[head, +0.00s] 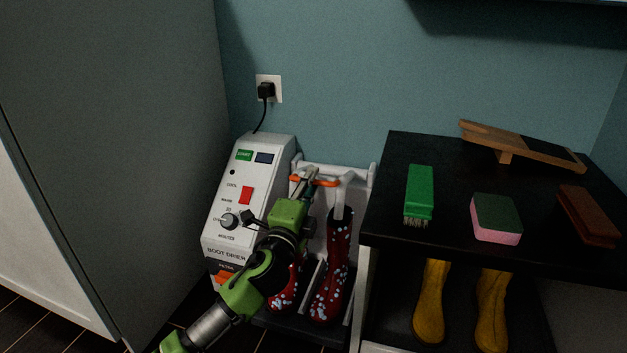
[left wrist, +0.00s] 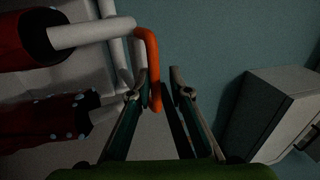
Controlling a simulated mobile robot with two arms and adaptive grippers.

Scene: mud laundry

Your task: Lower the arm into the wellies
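The red wellies with white dots stand side by side on the boot drier's base; the right one (head: 335,265) shows well, and my left arm hides much of the left one (head: 285,290). A white tube (head: 340,205) meets the right welly's mouth. The drier's arm has an orange handle (head: 327,183), which also shows in the left wrist view (left wrist: 154,70). My left gripper (head: 305,178) is at this handle. In the left wrist view its fingers (left wrist: 162,80) are apart, with the orange bar between them, nearer the left finger. Contact is unclear. My right gripper is out of view.
The white boot drier box (head: 225,210) is left of the wellies, plugged into a wall socket (head: 268,88). A black shelf (head: 450,235) on the right carries a green brush (head: 419,192), a sponge (head: 496,218) and other items. Yellow boots (head: 430,300) stand beneath. A grey cabinet (head: 120,130) closes the left.

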